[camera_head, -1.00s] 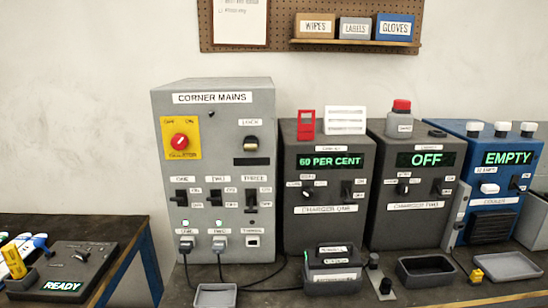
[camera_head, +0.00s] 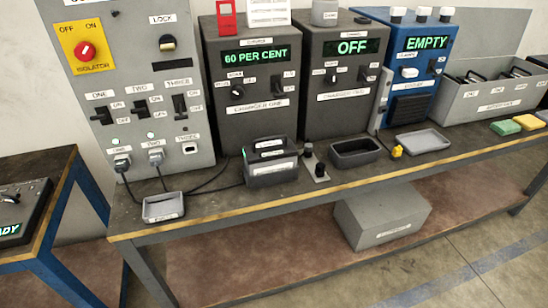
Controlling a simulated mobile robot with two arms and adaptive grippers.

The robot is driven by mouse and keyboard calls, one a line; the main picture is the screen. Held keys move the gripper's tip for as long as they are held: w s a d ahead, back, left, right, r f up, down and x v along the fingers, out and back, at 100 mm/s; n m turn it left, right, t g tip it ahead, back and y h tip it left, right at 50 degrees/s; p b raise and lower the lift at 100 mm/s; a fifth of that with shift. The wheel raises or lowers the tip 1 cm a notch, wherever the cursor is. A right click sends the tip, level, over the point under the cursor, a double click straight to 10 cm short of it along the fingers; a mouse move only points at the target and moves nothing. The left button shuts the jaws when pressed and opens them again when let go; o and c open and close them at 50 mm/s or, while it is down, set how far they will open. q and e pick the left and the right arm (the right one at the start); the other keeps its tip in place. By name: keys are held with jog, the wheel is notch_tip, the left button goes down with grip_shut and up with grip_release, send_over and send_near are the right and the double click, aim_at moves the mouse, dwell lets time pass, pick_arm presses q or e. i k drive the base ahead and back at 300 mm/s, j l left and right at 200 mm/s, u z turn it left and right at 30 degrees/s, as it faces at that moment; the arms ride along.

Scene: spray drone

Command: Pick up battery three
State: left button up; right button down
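I cannot pick out battery three for certain, as no battery label is readable. A dark grey dock (camera_head: 272,175) in front of charger one (camera_head: 245,95) holds dark blocks with white labels, which may be batteries. A grey rack box (camera_head: 490,107) at the right holds several dark items with handles that look like batteries. The dark tray (camera_head: 356,153) in front of charger two (camera_head: 343,75) looks empty. Neither of my grippers shows in the view.
The workbench edge (camera_head: 380,175) runs along the front. A grey mains panel (camera_head: 130,90) stands left, with cables to the bench. Small trays (camera_head: 164,207), a light grey tray (camera_head: 422,140), a yellow connector (camera_head: 397,151) and sponges (camera_head: 506,127) lie on the bench. A grey box (camera_head: 382,215) sits on the lower shelf.

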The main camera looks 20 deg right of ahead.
aim_at(279, 155)
jog(key=i+l+u, duration=0.15)
jog(key=l, duration=0.25)
jog(key=i+l+u, duration=0.15)
jog(key=l, duration=0.25)
jog(key=i+l+u, duration=0.15)
jog(key=l, duration=0.25)
jog(key=k, duration=0.05)
